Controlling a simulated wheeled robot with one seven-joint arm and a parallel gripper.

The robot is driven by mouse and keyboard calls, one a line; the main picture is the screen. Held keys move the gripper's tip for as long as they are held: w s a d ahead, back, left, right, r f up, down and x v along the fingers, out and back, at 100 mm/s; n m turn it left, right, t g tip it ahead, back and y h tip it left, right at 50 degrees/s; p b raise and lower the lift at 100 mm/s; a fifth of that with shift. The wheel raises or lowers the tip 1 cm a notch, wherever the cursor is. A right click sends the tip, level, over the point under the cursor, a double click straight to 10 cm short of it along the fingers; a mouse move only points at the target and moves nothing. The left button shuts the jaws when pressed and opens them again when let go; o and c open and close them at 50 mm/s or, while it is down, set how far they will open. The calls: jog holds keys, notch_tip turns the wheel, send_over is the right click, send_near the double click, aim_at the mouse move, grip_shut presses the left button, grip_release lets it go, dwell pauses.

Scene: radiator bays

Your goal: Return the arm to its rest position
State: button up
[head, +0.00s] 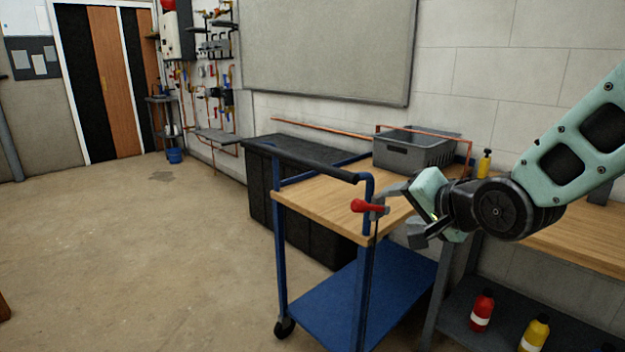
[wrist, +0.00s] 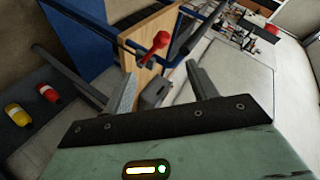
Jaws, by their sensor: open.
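My gripper (head: 402,213) is at the right of the head view, at the end of my pale green arm, beside the near corner of a wooden-topped trolley (head: 325,206). Its fingers are apart. A red-handled valve (head: 366,206) sits by the trolley's corner post, close to the fingertips. In the wrist view my gripper (wrist: 165,88) shows two spread fingers, with the red handle (wrist: 158,42) beyond them. Nothing is seen held between the fingers. I cannot tell whether a finger touches the valve.
A grey crate (head: 413,152) stands on the trolley's far end. A workbench (head: 570,236) at right has red (head: 482,311) and yellow (head: 535,333) bottles on its lower shelf. A yellow bottle (head: 484,164) stands behind my arm. The floor (head: 150,260) at left is clear.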

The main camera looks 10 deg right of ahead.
jog(key=s+a+n+g+p, duration=0.2)
jog(key=s+a+n+g, duration=0.1)
jog(key=s, duration=0.5)
jog(key=s+a+n+g+h+p, duration=0.1)
jog(key=s+a+n+g+p, duration=0.2)
jog(key=s+n+g, duration=0.2)
jog(key=s+a+n+g+h+p, duration=0.1)
jog(key=s+a+n+g+p, duration=0.2)
jog(key=s+n, duration=0.5)
jog(key=s+g, duration=0.1)
jog(key=s, duration=0.4)
jog(key=shift+a, duration=0.15)
